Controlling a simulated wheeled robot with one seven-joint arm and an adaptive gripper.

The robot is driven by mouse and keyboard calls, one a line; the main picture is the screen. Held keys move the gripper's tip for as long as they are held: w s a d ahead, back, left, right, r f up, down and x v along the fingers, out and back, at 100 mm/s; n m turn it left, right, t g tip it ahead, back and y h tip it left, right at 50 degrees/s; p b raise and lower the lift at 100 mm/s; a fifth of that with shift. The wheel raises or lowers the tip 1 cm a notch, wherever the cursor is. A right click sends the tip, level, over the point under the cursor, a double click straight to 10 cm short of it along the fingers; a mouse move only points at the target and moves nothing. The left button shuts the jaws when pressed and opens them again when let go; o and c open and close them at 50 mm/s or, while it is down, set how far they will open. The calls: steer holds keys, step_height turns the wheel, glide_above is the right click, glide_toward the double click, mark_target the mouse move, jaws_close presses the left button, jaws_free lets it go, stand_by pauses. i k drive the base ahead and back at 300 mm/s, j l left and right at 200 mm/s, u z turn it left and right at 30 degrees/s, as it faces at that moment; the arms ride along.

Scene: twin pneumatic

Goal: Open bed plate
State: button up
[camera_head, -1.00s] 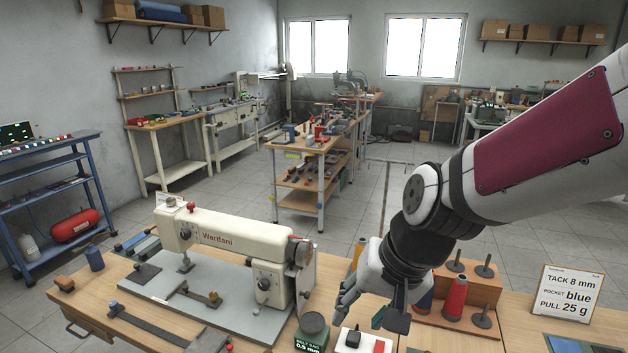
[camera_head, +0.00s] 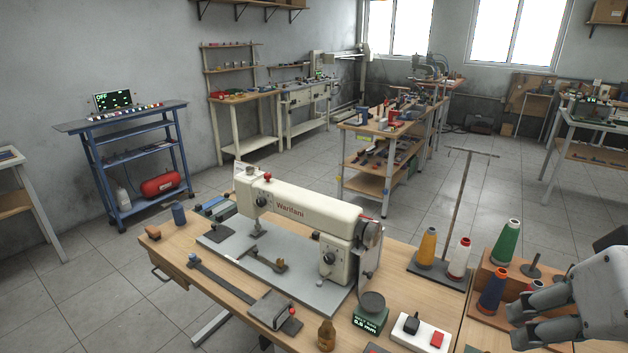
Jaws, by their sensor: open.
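A cream sewing machine marked "Waritani" (camera_head: 290,208) stands upright on a flat grey bed plate (camera_head: 225,238) on the wooden table. A small dark part with a brassy end (camera_head: 268,258) lies on the plate under the needle end. A dark grey block with a red knob (camera_head: 272,310) sits at the plate's front edge, at the end of a long dark strip (camera_head: 225,280). My gripper (camera_head: 520,317) is at the right edge, open and empty. It is well right of the machine, in front of the thread spools. Most of my arm is out of view.
Orange, white and green thread spools (camera_head: 508,243) stand right of the machine. A green scale (camera_head: 370,316), a brown bottle (camera_head: 326,335) and a white switch box (camera_head: 420,332) stand at the front. A blue cart (camera_head: 125,150) stands behind left.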

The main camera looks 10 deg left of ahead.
mark_target(220, 233)
steer(key=u, duration=1.15)
steer(key=i+j+z, duration=0.2)
steer(key=i+j, duration=1.7)
